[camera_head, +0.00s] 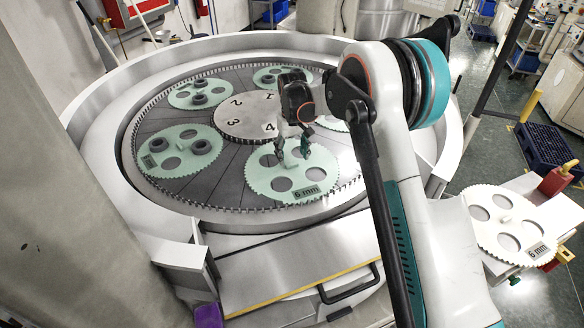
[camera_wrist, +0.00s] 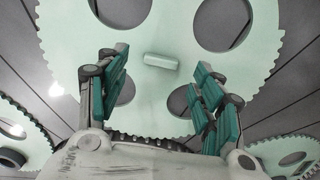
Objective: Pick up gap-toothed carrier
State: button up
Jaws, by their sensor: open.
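A pale green toothed carrier (camera_head: 267,184) marked 6 mm lies flat on the front of the round lapping plate, near the number 4. It has round holes, without rings in those I see. In the wrist view the carrier (camera_wrist: 85,55) fills most of the picture, with a small pale raised bar (camera_wrist: 161,61) at its middle. My gripper (camera_head: 292,152) is open above this carrier. Its fingers (camera_wrist: 160,80) stand either side of the bar's line, with nothing between them. I cannot make out a gap in the visible teeth; part of the rim is hidden by my gripper.
Other green carriers with dark rings lie on the plate, at left (camera_head: 166,162) and upper left (camera_head: 182,100). A toothed outer ring and raised machine rim (camera_head: 95,150) surround them. A whitish 6 mm carrier (camera_head: 497,222) rests on a stand at right.

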aim_at(292, 164)
jog(key=shift+f, duration=1.75)
grip_shut()
